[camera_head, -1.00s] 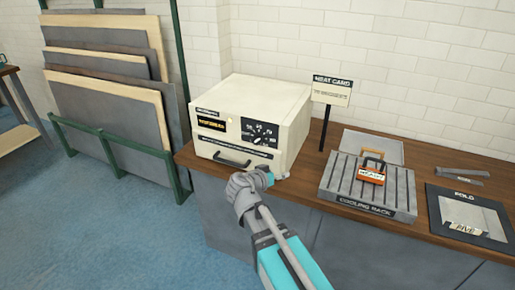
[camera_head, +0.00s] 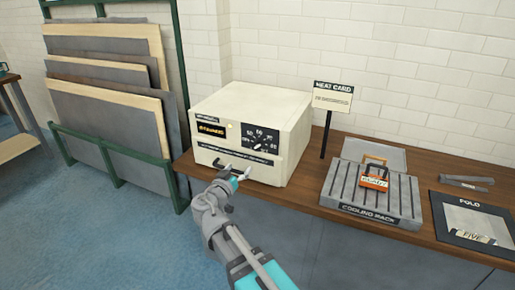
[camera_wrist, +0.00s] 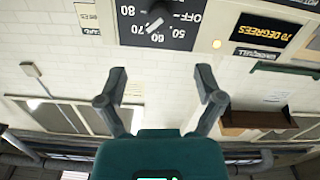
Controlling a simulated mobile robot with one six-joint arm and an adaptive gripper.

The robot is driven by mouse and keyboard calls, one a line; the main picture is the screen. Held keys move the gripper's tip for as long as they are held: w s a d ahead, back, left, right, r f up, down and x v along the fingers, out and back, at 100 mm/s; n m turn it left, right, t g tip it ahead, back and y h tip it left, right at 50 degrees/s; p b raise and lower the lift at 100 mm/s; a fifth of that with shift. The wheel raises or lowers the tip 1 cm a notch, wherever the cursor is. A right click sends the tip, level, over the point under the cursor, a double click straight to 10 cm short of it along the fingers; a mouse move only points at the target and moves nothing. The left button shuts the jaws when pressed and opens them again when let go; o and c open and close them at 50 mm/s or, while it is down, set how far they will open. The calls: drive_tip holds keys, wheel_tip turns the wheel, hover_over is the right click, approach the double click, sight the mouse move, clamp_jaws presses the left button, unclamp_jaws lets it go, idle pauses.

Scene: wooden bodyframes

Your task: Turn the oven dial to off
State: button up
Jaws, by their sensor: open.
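The cream oven (camera_head: 235,110) stands at the left end of the wooden counter. Its dark dial (camera_head: 262,138) is on the right of its front and also shows upside down at the top of the wrist view (camera_wrist: 154,24), with OFF and several numbers around a white pointer. The exact setting is hard to read. The oven display (camera_wrist: 262,30) reads 70 DEGREES. My gripper (camera_head: 235,176) is open and empty in front of the oven's lower front, below the dial. Its fingers (camera_wrist: 162,72) are apart, with the dial beyond them, not touching it.
A heat card sign (camera_head: 332,97) stands right of the oven. A cooling rack (camera_head: 345,195) with an orange-handled item (camera_head: 374,180) and a fold mat (camera_head: 440,208) lie farther right. Large boards (camera_head: 105,110) lean in a green rack at left.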

sight(256, 148)
drive_tip(key=x, duration=1.3)
drive_tip(key=shift+w+d, duration=0.1)
drive_tip(key=shift+w, duration=0.25)
drive_tip(key=c, duration=1)
drive_tip(key=shift+d, duration=0.3)
drive_tip(key=shift+c, duration=0.7)
drive_tip(key=shift+a+f, duration=0.1)
drive_tip(key=shift+a, duration=0.1)
